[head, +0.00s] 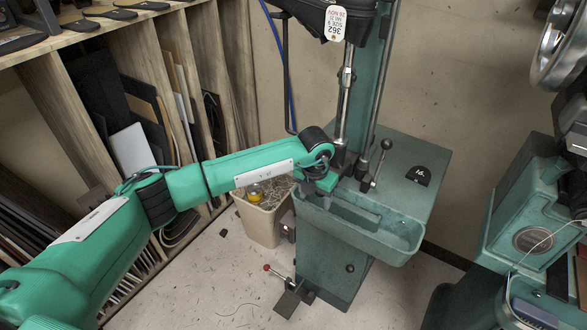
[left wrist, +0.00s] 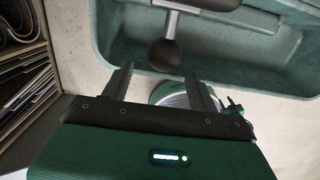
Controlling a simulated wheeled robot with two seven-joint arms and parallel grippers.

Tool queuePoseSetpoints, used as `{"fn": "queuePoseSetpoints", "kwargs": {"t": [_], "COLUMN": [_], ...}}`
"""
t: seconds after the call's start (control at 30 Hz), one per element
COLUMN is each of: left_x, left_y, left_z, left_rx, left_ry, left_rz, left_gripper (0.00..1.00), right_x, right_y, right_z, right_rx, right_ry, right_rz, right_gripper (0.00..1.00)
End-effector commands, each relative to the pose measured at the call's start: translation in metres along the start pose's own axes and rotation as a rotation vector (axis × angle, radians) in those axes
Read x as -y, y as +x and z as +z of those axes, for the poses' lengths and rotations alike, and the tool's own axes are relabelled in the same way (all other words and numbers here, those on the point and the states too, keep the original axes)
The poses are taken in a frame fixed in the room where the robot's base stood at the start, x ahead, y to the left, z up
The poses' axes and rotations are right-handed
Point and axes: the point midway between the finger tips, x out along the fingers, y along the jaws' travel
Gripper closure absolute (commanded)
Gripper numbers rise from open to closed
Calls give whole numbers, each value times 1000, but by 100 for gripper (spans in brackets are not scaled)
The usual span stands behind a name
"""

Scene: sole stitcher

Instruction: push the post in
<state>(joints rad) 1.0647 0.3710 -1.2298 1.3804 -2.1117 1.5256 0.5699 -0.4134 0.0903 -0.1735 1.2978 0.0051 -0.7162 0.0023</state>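The teal stitching machine stands at centre right in the head view, with an upright steel post (head: 346,88) rising behind its trough (head: 370,228). I cannot tell for sure which part the task calls the post. My left gripper (head: 324,184) is at the trough's left end, near the foot of the steel post; its fingers are hard to make out there. In the left wrist view my left gripper (left wrist: 163,88) is open, its two fingers apart. A black ball knob (left wrist: 165,55) on a metal rod shows just beyond and between the fingertips, with no visible grip. My right gripper is not in view.
A ball-topped lever (head: 386,144) stands right of the post. A waste bin (head: 262,216) with scraps and a yellow item stands left of the machine. Shelves with sheets (head: 130,150) line the left. Another teal machine (head: 530,215) is at right. Floor in front is mostly clear.

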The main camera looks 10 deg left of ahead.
Motion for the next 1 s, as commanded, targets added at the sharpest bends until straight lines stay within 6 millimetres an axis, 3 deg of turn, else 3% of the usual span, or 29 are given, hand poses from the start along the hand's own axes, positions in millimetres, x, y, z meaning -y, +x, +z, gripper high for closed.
{"fn": "queuePoseSetpoints", "kwargs": {"t": [0.3,1.0], "left_x": [0,0], "left_y": [-3,-69], "left_z": [0,-12], "left_rx": [0,0], "left_ry": [0,0], "left_rz": [0,0], "left_gripper": [38,38], "right_x": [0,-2], "right_y": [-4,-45], "right_z": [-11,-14], "right_rx": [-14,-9], "right_ry": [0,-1], "right_rz": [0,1], "right_gripper": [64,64]}}
